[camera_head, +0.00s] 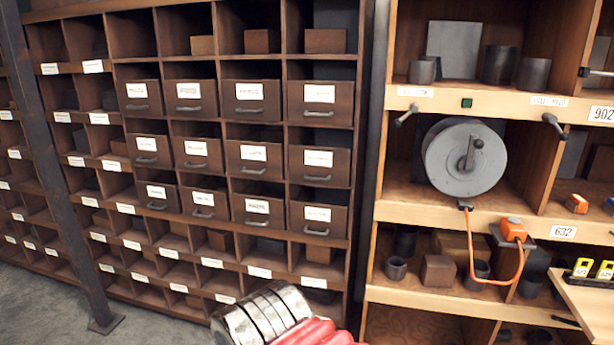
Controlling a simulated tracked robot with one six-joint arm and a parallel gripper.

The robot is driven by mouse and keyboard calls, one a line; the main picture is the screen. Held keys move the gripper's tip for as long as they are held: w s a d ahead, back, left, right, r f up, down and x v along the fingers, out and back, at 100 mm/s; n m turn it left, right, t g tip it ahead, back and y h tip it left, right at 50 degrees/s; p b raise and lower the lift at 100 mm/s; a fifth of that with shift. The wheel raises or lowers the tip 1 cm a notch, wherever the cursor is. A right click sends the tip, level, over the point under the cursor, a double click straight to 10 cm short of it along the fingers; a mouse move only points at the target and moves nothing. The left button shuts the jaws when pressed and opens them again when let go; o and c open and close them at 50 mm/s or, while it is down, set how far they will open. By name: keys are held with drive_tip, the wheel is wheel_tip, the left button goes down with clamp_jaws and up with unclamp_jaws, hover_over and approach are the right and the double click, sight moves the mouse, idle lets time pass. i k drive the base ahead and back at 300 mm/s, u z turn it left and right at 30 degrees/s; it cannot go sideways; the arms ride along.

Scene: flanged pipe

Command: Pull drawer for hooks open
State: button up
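A dark brown wooden cabinet (225,70) stands at left and centre in the head view. In its middle are three rows of small drawers, each with a white label and a metal pull handle. The labels are too small to read, so I cannot tell which drawer is for hooks. Among them are a top right drawer (304,112), a middle right drawer (304,174) and a bottom right drawer (304,222). None of the drawers stands clearly further out than its neighbours. My gripper's fingers are not visible.
A silver ribbed cylinder (262,315) with red parts (315,334) is at the bottom edge, in front of the cabinet. A dark post (45,150) stands at left. A lighter shelf at right holds a grey reel (464,158) and an orange cable (517,255). Grey floor (45,315) shows lower left.

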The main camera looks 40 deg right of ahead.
sight(310, 164)
drive_tip(key=z, duration=0.3)
drive_tip(key=i, duration=1.35)
drive_tip(key=z, duration=0.4)
